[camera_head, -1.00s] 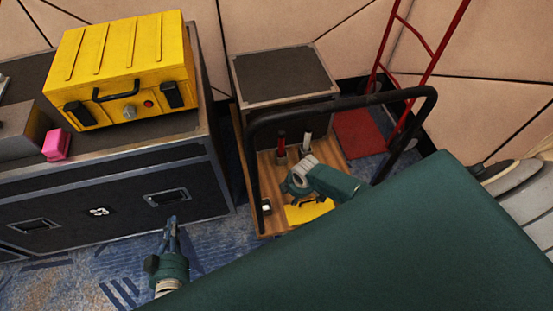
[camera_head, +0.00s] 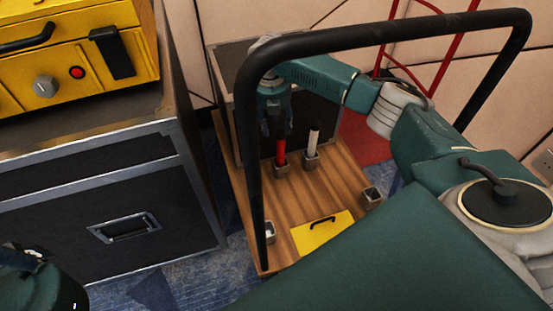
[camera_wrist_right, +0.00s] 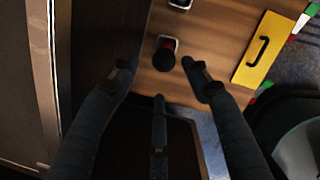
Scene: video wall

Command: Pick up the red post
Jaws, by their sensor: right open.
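The red post (camera_head: 281,152) stands upright in a small square holder on the wooden cart deck. In the right wrist view, the red post (camera_wrist_right: 165,56) is seen from above, with its dark top just ahead of the fingertips. My right gripper (camera_head: 277,128) points down over the post's upper part in the head view. In the wrist view, my right gripper (camera_wrist_right: 160,84) has its fingers spread and nothing between them. The post's top is hidden by the gripper in the head view. Part of my left arm shows at the lower left; its fingers cannot be made out.
A white post (camera_head: 314,142) stands in a holder close to the right of the red one. The cart's black handle (camera_head: 380,37) arches in front of my right arm. A yellow plate (camera_head: 322,232) lies on the wooden deck (camera_head: 290,205). A black case (camera_head: 120,190) stands left.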

